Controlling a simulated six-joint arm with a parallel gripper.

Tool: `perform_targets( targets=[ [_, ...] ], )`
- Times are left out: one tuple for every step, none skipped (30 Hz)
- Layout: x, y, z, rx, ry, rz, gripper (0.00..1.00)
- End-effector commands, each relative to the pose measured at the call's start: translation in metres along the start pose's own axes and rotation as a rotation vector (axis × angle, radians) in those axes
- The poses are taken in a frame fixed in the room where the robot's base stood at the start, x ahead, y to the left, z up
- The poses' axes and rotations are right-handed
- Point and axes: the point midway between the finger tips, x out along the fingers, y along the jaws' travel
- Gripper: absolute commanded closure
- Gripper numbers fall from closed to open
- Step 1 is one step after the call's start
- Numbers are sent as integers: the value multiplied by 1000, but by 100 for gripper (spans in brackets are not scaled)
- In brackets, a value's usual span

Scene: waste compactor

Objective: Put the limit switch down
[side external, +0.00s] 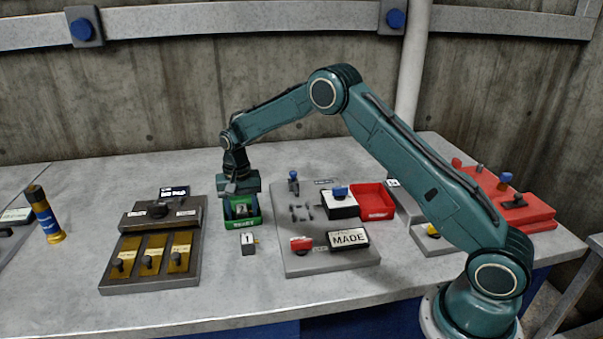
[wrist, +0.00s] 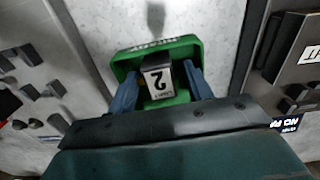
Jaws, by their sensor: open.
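A limit switch (wrist: 158,80), a small block with a white label reading 2, sits in the small green bin (wrist: 192,46). My gripper (wrist: 161,78) is open, with one blue finger on each side of the switch. The fingers look apart from it, though contact at their lower parts is hard to judge. In the side external view my gripper (side external: 241,192) is low over the green bin (side external: 243,223), and the switch inside is mostly hidden. A second switch (side external: 248,245), labelled 1, stands on the table in front of the bin.
A brass-plated panel (side external: 150,262) stands left of the bin. A grey fixture plate (side external: 318,262) with a red bin (side external: 372,202) and a MADE sign (side external: 347,238) lies to the right.

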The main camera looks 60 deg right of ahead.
Motion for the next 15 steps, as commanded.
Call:
perform_targets(
  targets=[
    [-2,0,0,0,1,-1,50],
    [-3,0,0,0,1,-1,50],
    [-5,0,0,0,1,-1,50],
    [-6,0,0,0,1,-1,50],
    [-8,0,0,0,2,-1,50],
    [-12,0,0,0,2,-2,50],
    [-14,0,-1,0,3,-2,50],
    [-18,0,-1,0,3,-2,50],
    [-22,0,0,0,2,-2,50],
    [-26,0,0,0,2,-2,50],
    [-30,0,0,0,3,-2,50],
    [-36,0,0,0,3,-3,50],
    [-41,0,-1,0,3,-2,50],
    [-45,-1,-1,0,4,-3,50],
    [-52,-1,-1,0,4,-3,50]
  ],
)
